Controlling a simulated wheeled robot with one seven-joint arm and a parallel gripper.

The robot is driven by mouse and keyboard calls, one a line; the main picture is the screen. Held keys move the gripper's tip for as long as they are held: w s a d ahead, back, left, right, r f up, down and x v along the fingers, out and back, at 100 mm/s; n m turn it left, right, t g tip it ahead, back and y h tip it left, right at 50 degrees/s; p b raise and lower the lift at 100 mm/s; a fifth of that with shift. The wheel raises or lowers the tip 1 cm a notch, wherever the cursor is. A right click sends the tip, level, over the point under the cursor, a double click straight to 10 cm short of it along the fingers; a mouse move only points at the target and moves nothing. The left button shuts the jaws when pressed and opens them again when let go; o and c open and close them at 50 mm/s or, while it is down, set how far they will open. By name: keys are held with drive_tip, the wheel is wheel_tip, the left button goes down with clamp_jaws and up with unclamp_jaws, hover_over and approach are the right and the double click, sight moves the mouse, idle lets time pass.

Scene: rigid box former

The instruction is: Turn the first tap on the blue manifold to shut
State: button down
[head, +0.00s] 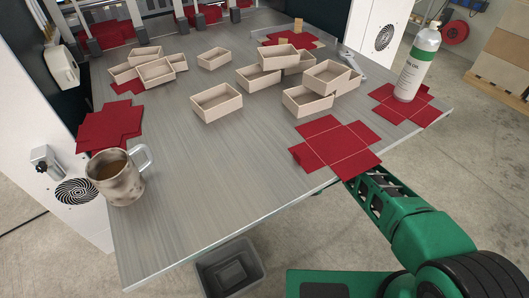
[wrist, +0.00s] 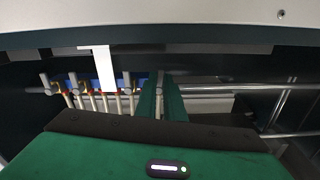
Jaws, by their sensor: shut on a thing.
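The blue manifold (wrist: 85,79) shows in the wrist view, left of the middle, inside a dark space under a pale overhanging edge. Several taps with brass and red parts and pale pipes sit along it. My gripper (wrist: 160,82) is at its right end, with two green fingers close together. It is shut on what seems to be a tap handle, mostly hidden between the fingers. I cannot tell the handle's angle. In the head view, the manifold and my gripper are hidden below the table.
A pale edge (wrist: 160,22) runs close above my gripper. A white tag (wrist: 104,68) hangs before the manifold. Metal rails (wrist: 235,87) lie to the right. The table (head: 190,180) carries boxes, red blanks, a mug (head: 112,180) and a bottle (head: 415,65). A grey bin (head: 230,268) stands below.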

drive_tip(key=m, duration=0.4)
drive_tip(key=shift+w+d+r+m, duration=0.1)
drive_tip(key=shift+r+m, duration=0.1)
drive_tip(key=shift+m, duration=0.1)
drive_tip(key=m, duration=0.3)
drive_tip(key=shift+r+m, duration=0.15)
drive_tip(key=shift+m, duration=0.15)
drive_tip(key=m, duration=0.6)
drive_tip(key=shift+s+a+r, duration=0.2)
drive_tip(key=shift+a+r, duration=0.05)
drive_tip(key=shift+r, duration=0.05)
drive_tip(key=shift+s+m, duration=0.1)
drive_tip(key=shift+m, duration=0.9)
drive_tip(key=shift+s+a, duration=0.1)
drive_tip(key=c, duration=1.9)
unclamp_jaws()
drive_tip(key=shift+o, duration=0.2)
drive_tip(key=shift+a, duration=0.15)
drive_tip(key=shift+r, duration=0.1)
